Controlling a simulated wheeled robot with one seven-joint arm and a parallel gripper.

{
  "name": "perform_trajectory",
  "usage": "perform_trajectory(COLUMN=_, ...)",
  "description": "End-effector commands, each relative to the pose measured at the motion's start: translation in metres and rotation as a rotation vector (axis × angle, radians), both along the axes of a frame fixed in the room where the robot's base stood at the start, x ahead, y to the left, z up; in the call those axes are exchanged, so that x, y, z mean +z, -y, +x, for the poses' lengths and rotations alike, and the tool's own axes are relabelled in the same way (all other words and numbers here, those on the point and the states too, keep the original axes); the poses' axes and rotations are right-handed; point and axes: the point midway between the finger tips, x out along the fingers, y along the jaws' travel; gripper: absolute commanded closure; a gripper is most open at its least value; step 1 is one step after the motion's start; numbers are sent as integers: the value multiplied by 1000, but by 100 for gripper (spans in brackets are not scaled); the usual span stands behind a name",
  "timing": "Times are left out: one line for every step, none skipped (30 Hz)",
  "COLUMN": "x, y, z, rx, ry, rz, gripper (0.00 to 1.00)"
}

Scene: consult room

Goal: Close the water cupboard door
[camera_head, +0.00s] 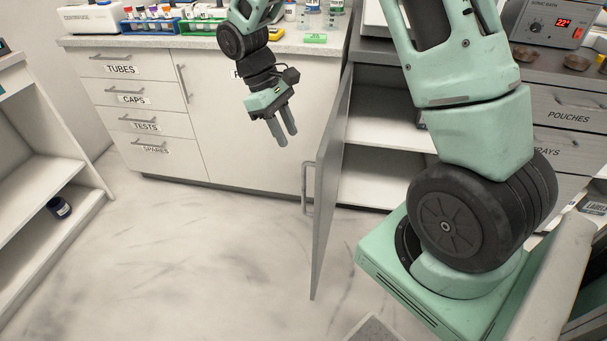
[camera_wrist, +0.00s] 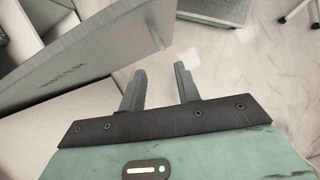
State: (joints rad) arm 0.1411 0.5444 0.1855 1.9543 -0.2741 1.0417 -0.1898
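The grey cupboard door (camera_head: 329,190) stands swung out from the dark-topped counter, with its edge towards the head camera. Its bar handle (camera_head: 306,188) is on the left face. Behind it the open cupboard (camera_head: 380,132) shows pale shelves. My gripper (camera_head: 284,138) hangs to the left of the door, in front of the white cabinet, apart from the handle. Its two fingers are spread and empty. In the wrist view the fingers (camera_wrist: 160,80) also show a gap, and a grey panel (camera_wrist: 80,55), apparently the door, with unreadable lettering lies at upper left.
White drawers (camera_head: 140,98) and a cabinet stand at the back, with tube racks (camera_head: 150,22) on their counter. A shelf unit (camera_head: 40,170) is at far left. Open floor (camera_head: 200,260) lies left of the door. My arm hides part of the right-hand counter.

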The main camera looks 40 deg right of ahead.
Motion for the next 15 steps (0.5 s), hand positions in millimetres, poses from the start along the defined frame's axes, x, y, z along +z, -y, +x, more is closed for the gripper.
perform_trajectory(x=-11, y=2, z=-5, rx=0, ry=-5, rz=0, gripper=67)
perform_trajectory(x=-17, y=3, z=-7, rx=1, ry=-4, rz=0, gripper=67)
perform_trajectory(x=-25, y=4, z=-10, rx=0, ry=-5, rz=0, gripper=67)
perform_trajectory(x=-31, y=5, z=-13, rx=0, ry=-5, rz=0, gripper=67)
perform_trajectory(x=-37, y=5, z=-15, rx=0, ry=-5, rz=0, gripper=67)
perform_trajectory(x=-45, y=7, z=-18, rx=0, ry=-4, rz=1, gripper=67)
perform_trajectory(x=-51, y=8, z=-20, rx=0, ry=-5, rz=0, gripper=67)
perform_trajectory(x=-56, y=9, z=-22, rx=-1, ry=-3, rz=0, gripper=67)
perform_trajectory(x=-64, y=10, z=-25, rx=-1, ry=-3, rz=0, gripper=67)
perform_trajectory(x=-69, y=11, z=-27, rx=-1, ry=-3, rz=0, gripper=67)
perform_trajectory(x=-75, y=12, z=-29, rx=0, ry=-5, rz=0, gripper=67)
perform_trajectory(x=-81, y=13, z=-32, rx=0, ry=-3, rz=0, gripper=67)
perform_trajectory(x=-86, y=14, z=-33, rx=0, ry=-2, rz=0, gripper=67)
perform_trajectory(x=-90, y=14, z=-35, rx=-1, ry=-3, rz=1, gripper=67)
perform_trajectory(x=-95, y=15, z=-37, rx=-1, ry=-3, rz=1, gripper=67)
